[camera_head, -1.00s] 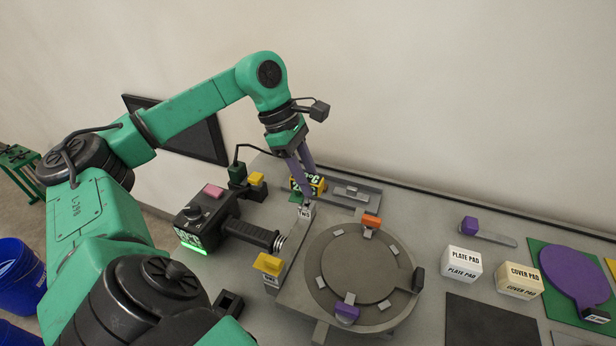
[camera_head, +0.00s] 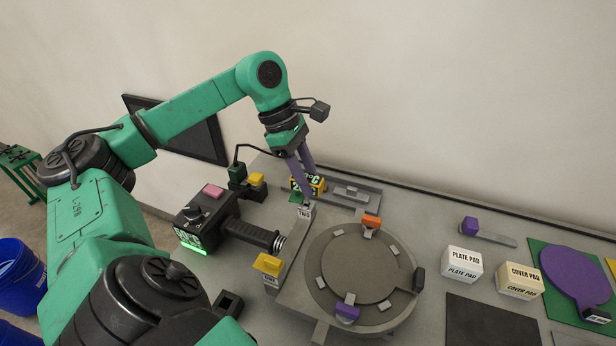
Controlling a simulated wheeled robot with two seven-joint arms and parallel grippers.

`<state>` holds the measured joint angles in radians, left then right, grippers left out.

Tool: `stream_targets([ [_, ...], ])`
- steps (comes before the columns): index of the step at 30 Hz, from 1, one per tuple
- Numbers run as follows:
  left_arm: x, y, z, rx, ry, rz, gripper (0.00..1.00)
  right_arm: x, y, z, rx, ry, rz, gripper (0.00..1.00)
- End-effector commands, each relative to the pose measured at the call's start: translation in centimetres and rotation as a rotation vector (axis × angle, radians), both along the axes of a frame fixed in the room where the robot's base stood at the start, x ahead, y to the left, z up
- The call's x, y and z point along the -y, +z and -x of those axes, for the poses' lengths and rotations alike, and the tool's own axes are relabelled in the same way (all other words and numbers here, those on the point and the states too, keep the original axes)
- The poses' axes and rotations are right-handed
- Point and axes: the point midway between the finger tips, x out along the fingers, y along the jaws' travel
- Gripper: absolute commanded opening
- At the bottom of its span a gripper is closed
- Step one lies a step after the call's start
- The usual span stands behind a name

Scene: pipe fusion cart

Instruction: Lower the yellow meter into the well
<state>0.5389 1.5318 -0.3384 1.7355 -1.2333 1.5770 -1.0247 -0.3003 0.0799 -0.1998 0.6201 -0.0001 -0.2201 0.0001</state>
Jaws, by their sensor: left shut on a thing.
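The yellow meter (camera_head: 318,184) is a small yellow and black block with green digits on a dark face, at the back of the table. My left gripper (camera_head: 305,182) points down at it with purple fingers and is shut on it. The fingers cover its left part. A small green patch (camera_head: 295,197) shows just below its left side. The meter's underside is hidden, so I cannot tell whether it touches anything below. I cannot make out for certain which opening is the well; a dark hollow square block (camera_head: 229,303) stands at the front left. My right gripper is out of view.
A black heater with a green-lit display (camera_head: 190,243) stands to the left. A round grey plate (camera_head: 340,285) with orange and purple clips lies in front. A grey rail tray (camera_head: 355,193) is right of the meter.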

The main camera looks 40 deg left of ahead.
Motion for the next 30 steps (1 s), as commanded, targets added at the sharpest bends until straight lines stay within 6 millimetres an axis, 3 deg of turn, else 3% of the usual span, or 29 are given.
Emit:
stream_targets([
  [23, 0.0, -2.1, 0.0, 0.001, 0.000, 0.000, 0.00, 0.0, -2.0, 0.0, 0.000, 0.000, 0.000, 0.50],
  [24, 0.0, -1.9, 0.0, 0.001, 0.000, 0.000, 0.52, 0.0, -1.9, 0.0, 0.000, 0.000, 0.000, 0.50],
  [25, 0.0, -1.9, 0.0, 0.001, 0.000, 0.000, 0.64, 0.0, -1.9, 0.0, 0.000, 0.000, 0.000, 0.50],
  [26, 0.0, -1.9, 0.0, 0.001, 0.000, 0.000, 0.72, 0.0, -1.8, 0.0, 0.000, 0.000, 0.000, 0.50],
  [30, 0.0, -1.9, 0.0, 0.000, 0.000, 0.000, 0.72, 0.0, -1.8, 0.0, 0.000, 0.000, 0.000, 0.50],
])
